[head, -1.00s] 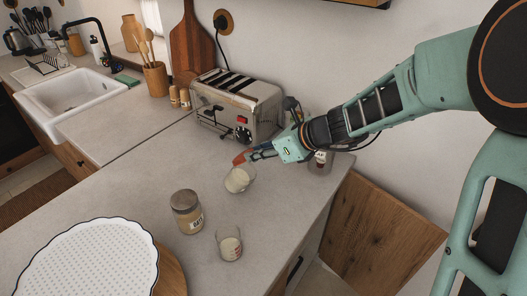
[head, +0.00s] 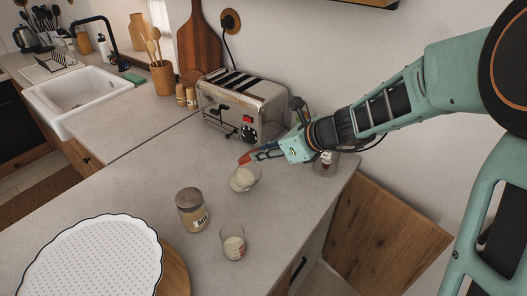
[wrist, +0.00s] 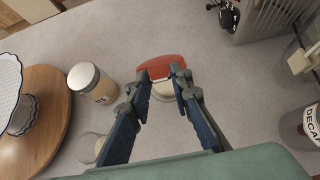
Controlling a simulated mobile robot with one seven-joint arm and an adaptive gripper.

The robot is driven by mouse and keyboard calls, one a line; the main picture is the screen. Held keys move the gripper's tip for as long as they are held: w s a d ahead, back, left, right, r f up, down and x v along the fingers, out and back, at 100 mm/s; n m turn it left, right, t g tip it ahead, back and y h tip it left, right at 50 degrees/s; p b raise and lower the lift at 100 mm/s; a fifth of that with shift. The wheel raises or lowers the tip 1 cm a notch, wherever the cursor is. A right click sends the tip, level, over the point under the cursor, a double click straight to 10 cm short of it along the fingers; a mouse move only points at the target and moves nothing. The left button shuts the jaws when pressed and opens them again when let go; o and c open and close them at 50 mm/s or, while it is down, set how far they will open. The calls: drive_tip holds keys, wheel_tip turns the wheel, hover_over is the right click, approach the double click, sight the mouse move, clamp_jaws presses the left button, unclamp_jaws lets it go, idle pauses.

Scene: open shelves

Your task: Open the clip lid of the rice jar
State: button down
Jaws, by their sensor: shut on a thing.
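A small clear jar with white contents (head: 243,180), the rice jar by its look, stands on the grey counter. An orange-red lid or seal (head: 243,158) shows at its top, on the far side. My gripper (head: 256,155) reaches in from the right, its fingertips at this red piece. In the wrist view the red piece (wrist: 160,66) lies between and just beyond the fingertips (wrist: 162,76), with the pale jar (wrist: 163,91) below. The fingers are closed in on the red piece. I cannot make out the clip or how far the lid is tilted.
An oats jar (head: 191,213) and a glass with pale contents (head: 233,246) stand in front. A toaster (head: 243,108) is behind, a decaf jar (head: 325,163) under my arm.

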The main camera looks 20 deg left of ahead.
drive_tip(key=c, duration=1.8)
unclamp_jaws()
drive_tip(key=shift+d+r, duration=0.1)
drive_tip(key=v, duration=1.1)
drive_tip(key=shift+s+d+r, duration=0.1)
drive_tip(key=shift+d+r, duration=0.2)
